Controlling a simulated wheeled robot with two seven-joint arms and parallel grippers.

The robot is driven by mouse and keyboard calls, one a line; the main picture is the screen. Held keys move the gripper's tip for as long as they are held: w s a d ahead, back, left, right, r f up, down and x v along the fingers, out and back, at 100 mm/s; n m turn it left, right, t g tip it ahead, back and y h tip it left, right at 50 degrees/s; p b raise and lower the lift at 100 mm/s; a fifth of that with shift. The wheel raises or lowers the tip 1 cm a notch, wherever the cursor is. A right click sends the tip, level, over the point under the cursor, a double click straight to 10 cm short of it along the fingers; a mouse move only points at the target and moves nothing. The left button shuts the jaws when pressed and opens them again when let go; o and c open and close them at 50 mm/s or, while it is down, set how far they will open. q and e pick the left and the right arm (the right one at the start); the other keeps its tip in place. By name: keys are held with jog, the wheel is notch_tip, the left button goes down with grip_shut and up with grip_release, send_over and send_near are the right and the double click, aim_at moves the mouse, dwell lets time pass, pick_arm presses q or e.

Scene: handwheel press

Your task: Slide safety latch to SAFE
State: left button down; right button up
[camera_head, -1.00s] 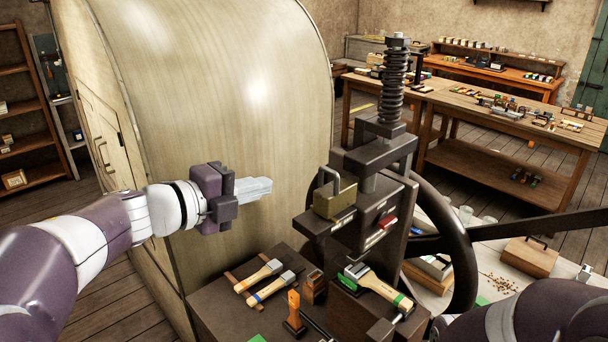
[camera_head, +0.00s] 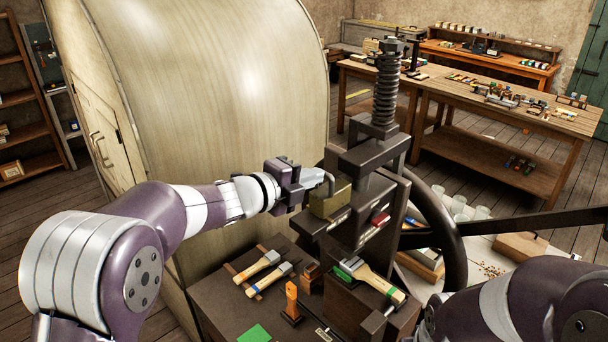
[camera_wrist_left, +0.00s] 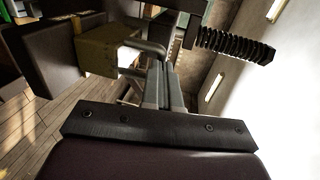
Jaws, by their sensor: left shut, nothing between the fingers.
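The press (camera_head: 378,160) stands right of centre with a dark body and an upright screw. A brass block (camera_head: 331,201) with a bent grey metal bar sits on its left side. It also shows in the wrist view (camera_wrist_left: 108,55), with its bar (camera_wrist_left: 150,47) just beyond my fingertips. A small red piece (camera_head: 380,219) sits between pale label strips on the press front; I cannot read the labels or tell which part is the safety latch. My left gripper (camera_head: 325,178) is shut and empty beside the bar; I cannot tell whether it touches. My right gripper is out of view.
A large pale curved casing (camera_head: 220,100) stands behind my left arm. Brushes (camera_head: 370,280) and hand tools lie on the dark bench below the press. A dark handwheel (camera_head: 445,220) and long bar stand at the right. Workbenches (camera_head: 510,105) are at the back.

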pick_arm(q)
jog(key=x, duration=0.4)
jog(key=shift+r, duration=0.4)
jog(key=shift+s, duration=0.15)
